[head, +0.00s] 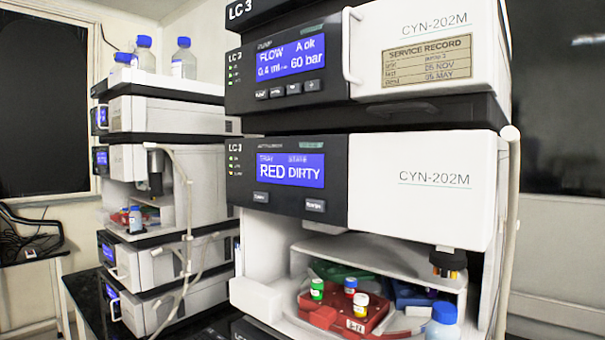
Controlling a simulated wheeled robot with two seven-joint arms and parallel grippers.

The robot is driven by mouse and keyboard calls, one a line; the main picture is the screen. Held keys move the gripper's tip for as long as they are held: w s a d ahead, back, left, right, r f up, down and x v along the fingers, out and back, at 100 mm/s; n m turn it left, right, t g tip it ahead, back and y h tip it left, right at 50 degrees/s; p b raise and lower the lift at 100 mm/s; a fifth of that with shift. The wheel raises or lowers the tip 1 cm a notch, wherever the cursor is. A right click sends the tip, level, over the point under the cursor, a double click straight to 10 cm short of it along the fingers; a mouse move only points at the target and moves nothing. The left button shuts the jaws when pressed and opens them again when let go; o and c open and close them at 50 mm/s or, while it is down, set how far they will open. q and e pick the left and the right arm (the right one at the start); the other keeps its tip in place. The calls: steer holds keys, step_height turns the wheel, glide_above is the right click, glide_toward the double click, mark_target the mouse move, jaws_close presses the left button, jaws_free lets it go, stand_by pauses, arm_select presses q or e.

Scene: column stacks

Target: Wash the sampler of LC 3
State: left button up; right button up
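The LC 3 stack fills the middle and right of the head view. Its sampler (420,180) is the module below the pump, with a blue display (291,170) reading tray RED, state DIRTY. Two small dark buttons sit under the display, a left one (261,197) and a right one (316,206); their labels are too small to read surely. In the open bay below, a red tray (322,317) holds vials with green, blue and yellow caps. A dark nozzle part (449,262) hangs above the bay at right. Neither gripper is in view.
The pump (300,62) above shows flow, A ok, 60 bar. A blue-capped bottle (442,325) stands at the bay's front right. Green and blue trays lie behind the red one. A second stack (165,110) with bottles on top stands at left, with hanging tubing.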

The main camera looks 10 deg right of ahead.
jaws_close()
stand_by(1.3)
